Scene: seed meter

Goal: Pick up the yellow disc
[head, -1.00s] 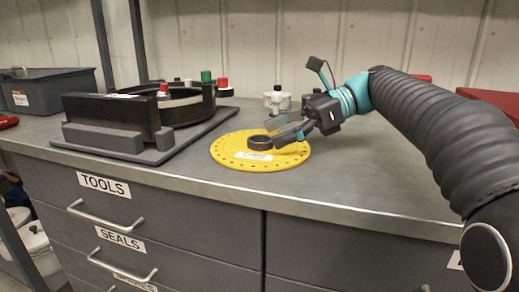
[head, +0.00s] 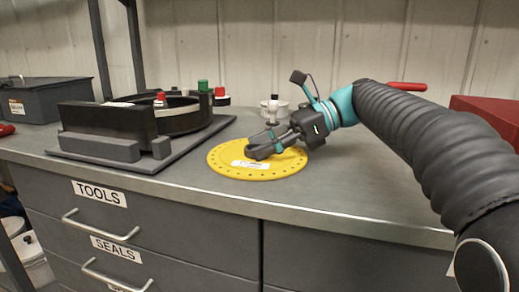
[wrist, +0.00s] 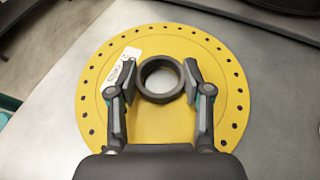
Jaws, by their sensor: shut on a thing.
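The yellow disc (head: 229,168) lies flat near the counter's front edge, with small holes around its rim, a white label and a dark raised ring hub in the middle. In the wrist view the disc (wrist: 226,85) fills most of the picture, and the open-centred hub (wrist: 160,98) shows between the fingers. My gripper (head: 263,149) is down over the disc, its fingers on either side of the hub. In the wrist view my gripper (wrist: 161,76) is shut on the hub. In the head view the fingers mostly hide the hub.
A dark seed meter housing (head: 105,129) stands on a grey mat (head: 98,161) to the left. A white knobbed part (head: 281,107) stands behind the disc. A red case (head: 487,116) is at the right. The counter in front of my arm is clear.

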